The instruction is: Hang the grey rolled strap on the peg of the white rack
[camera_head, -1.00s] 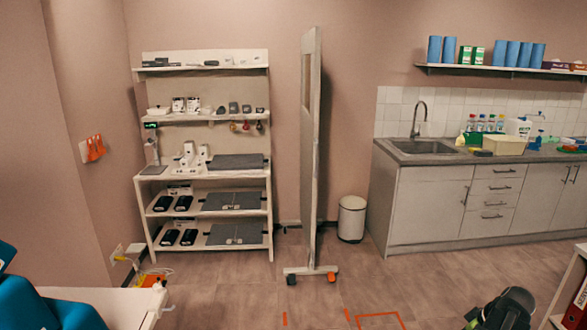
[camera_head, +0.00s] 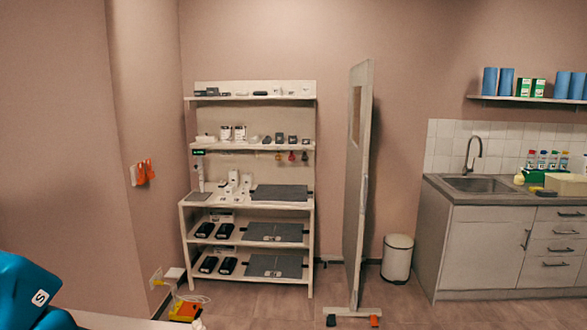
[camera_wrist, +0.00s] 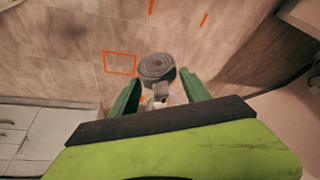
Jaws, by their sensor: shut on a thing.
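The grey rolled strap (camera_wrist: 157,66) shows as a flat coil in the wrist view. My gripper (camera_wrist: 158,90) has green fingers on both sides of it and is shut on it. In the wrist view the strap is over the floor. The white rack (camera_head: 311,230) stands against the back wall in the head view, left of the middle. Small coloured items (camera_head: 291,156) hang under its second shelf; the peg itself is too small to make out. My gripper and the strap are not in the head view.
A tall white panel (camera_head: 357,190) on a wheeled foot stands right of the rack. A white bin (camera_head: 397,258) and a sink counter (camera_head: 470,199) are further right. A yellow-orange item with cables (camera_head: 185,310) lies on the floor left of the rack. A blue object (camera_head: 22,290) is at lower left.

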